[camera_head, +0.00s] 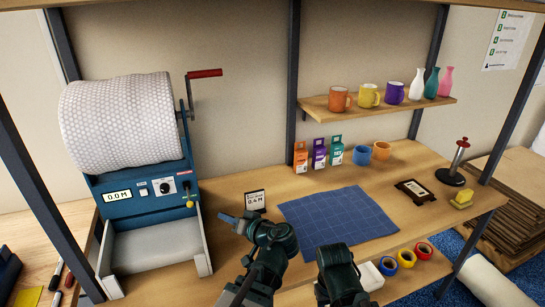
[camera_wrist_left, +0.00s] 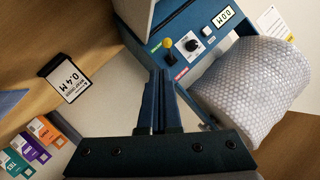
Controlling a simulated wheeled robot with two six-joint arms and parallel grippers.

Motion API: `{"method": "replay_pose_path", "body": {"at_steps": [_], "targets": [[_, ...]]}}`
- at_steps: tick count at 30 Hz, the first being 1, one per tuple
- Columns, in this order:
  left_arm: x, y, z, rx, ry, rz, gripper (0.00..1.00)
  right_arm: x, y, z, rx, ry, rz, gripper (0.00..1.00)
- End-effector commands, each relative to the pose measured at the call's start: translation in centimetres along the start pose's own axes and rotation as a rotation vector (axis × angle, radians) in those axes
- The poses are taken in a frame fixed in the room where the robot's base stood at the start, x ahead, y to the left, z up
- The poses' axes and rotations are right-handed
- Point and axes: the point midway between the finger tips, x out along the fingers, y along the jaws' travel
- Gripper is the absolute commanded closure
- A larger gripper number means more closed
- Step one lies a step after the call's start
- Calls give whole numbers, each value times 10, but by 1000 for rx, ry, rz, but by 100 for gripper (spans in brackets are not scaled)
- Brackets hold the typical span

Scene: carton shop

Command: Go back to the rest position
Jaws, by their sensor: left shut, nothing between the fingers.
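My left gripper (camera_head: 229,218) is above the front of the workbench, right of the bubble-wrap dispenser (camera_head: 145,187) and just left of the small 0.4 M sign (camera_head: 255,201). In the left wrist view its two blue fingers (camera_wrist_left: 165,103) lie together, shut with nothing between them. The dispenser and its wrap roll (camera_wrist_left: 250,80) show beyond the fingers there. A dark part of my right arm (camera_head: 340,272) shows at the bottom of the head view; its fingers are not visible.
A blue cutting mat (camera_head: 338,220) lies empty on the bench. Several small boxes and two mugs (camera_head: 362,155) stand behind it; a shelf (camera_head: 375,107) above holds mugs and vases. Tape rolls (camera_head: 406,258) sit below the front edge. A stamp (camera_head: 455,165) stands at right.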

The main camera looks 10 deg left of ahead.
Motion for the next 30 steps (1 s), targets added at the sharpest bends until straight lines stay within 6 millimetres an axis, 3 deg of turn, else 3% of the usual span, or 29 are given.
{"method": "replay_pose_path", "body": {"at_steps": [4,7,12,15,21,25,30], "targets": [[-8,17,25,56,-104,74,100,0,0,0,0,0,0,50],[-26,42,62,151,-253,202,100,0,0,0,0,0,0,50],[-82,86,124,360,-490,504,100,0,0,0,0,0,0,50],[-119,103,150,472,-583,684,100,0,0,0,0,0,0,50],[-174,120,177,618,-671,940,100,0,0,0,0,0,0,50],[-187,122,182,651,-686,1003,100,0,0,0,0,0,0,50],[-188,122,183,655,-688,1011,100,0,0,0,0,0,0,50]]}}
